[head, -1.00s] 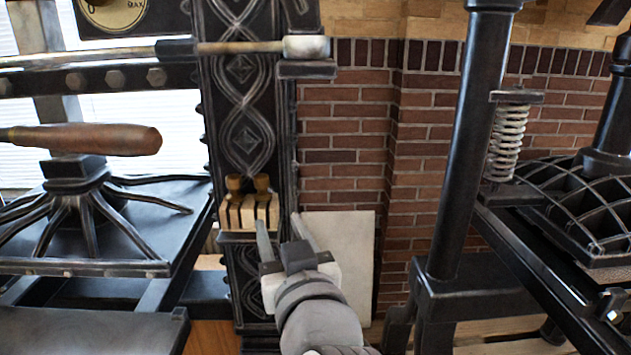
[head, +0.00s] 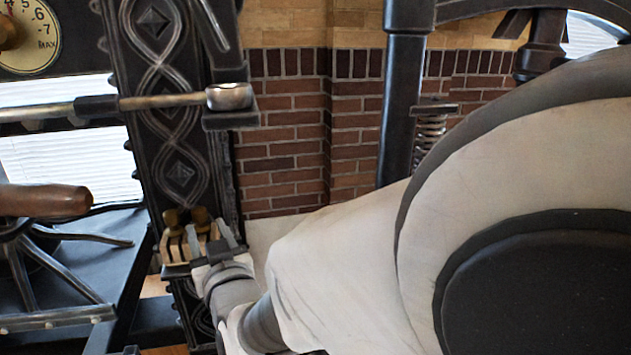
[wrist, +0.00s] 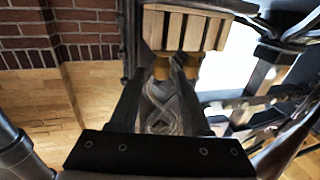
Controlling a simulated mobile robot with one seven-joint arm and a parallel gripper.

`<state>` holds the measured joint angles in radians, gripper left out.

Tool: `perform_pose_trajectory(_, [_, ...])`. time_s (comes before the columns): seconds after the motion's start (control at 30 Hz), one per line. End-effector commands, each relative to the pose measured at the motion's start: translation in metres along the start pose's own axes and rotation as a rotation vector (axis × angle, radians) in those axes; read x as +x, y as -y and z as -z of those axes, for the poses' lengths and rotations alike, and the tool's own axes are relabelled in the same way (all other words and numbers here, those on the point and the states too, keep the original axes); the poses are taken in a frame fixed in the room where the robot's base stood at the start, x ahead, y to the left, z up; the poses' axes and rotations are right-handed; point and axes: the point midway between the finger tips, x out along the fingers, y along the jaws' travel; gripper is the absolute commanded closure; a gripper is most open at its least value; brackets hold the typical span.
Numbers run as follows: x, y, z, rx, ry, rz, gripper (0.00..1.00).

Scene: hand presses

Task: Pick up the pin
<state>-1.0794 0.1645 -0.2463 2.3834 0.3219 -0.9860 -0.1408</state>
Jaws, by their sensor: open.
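A small pale wooden block with dark slots (head: 176,252) sits on a ledge of the ornate black column; the wrist view shows it upside down at the top (wrist: 185,30). Two brass-coloured knobs stand at it, a left one (head: 172,218) and a right one (head: 201,216); they may be pin heads, and I cannot tell which is the pin. My gripper (head: 209,238) is open just in front of the block. In the wrist view its dark fingers (wrist: 160,82) reach toward the knobs, with nothing clearly held between them. The pin's shaft is not distinguishable.
The patterned column (head: 165,110) rises behind the block. A metal bar with a rounded end (head: 229,97) juts out above. A wooden handle (head: 45,200) is at left. A pale panel (head: 265,232) stands against the brick wall (head: 285,150). My arm covers the right side.

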Motion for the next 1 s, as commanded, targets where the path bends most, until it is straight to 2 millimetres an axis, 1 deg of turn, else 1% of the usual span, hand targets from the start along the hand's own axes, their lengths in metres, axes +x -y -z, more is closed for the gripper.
perform_pose_trajectory(0.17, [0.009, 0.001, 0.000, -0.001, 0.000, 0.001, 0.53])
perform_pose_trajectory(0.53, [0.051, 0.004, -0.004, -0.001, 0.000, 0.001, 0.53])
perform_pose_trajectory(0.63, [0.056, 0.003, -0.004, 0.000, 0.001, 0.000, 0.53])
perform_pose_trajectory(0.87, [0.056, 0.003, -0.004, 0.000, 0.000, 0.000, 0.53])
perform_pose_trajectory(1.0, [0.056, 0.003, -0.004, 0.000, 0.000, 0.000, 0.78])
